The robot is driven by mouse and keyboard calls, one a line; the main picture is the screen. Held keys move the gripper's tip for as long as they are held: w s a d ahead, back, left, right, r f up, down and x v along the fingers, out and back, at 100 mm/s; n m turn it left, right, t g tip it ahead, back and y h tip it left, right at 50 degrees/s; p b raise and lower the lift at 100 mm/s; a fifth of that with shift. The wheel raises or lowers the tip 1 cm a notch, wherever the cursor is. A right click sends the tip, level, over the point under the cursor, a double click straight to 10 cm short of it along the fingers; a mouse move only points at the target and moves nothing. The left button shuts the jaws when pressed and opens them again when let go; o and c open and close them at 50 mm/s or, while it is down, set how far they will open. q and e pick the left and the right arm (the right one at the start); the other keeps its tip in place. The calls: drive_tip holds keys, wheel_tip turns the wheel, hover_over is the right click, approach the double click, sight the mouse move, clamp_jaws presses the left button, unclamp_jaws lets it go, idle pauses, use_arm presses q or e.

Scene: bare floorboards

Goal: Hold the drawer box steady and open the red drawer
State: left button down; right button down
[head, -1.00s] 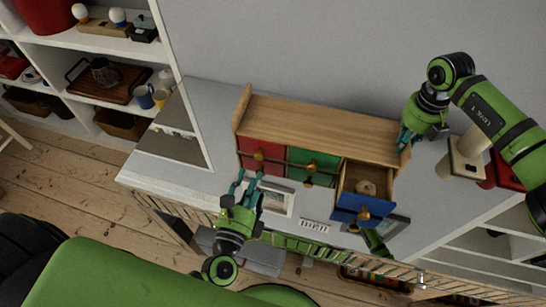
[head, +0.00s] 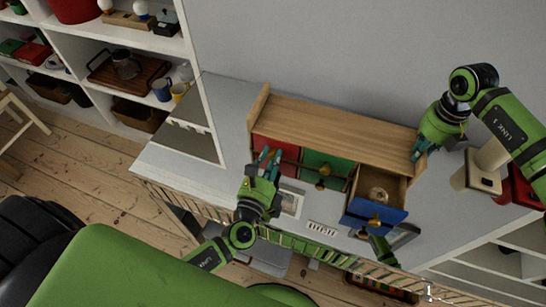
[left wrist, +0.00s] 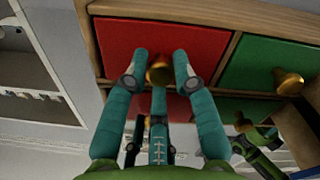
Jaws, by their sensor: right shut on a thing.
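The wooden drawer box (head: 340,122) stands on the grey worktop against the wall. Its red drawer (head: 288,148) is at the left end and looks closed. In the left wrist view, the red drawer (left wrist: 205,42) fills the upper middle, with a brass knob (left wrist: 159,70) on its front. My left gripper (head: 268,155) is open in front of it. Its teal fingers (left wrist: 158,75) stand apart on either side of the knob; one more is below it. My right gripper (head: 418,153) is shut on the box's right side panel; its fingertips are partly hidden.
The green drawer (head: 330,169) in the middle is closed. The blue drawer (head: 375,215) at the right is pulled out, with a round pale thing (head: 378,194) inside. A beige block (head: 480,178) and a red thing (head: 520,190) lie right of the box. Shelves (head: 150,55) stand at left.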

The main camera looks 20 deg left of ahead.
use_arm(q)
drive_tip(key=s, duration=0.9)
drive_tip(key=shift+s+r, duration=0.1)
drive_tip(key=shift+s, duration=0.1)
drive_tip(key=c, duration=1.3)
unclamp_jaws()
drive_tip(key=shift+s+d, duration=0.1)
drive_tip(key=shift+s, duration=0.3)
drive_tip(key=s, duration=1.1)
drive_tip(key=shift+s+d, duration=0.1)
drive_tip(key=shift+s, duration=0.05)
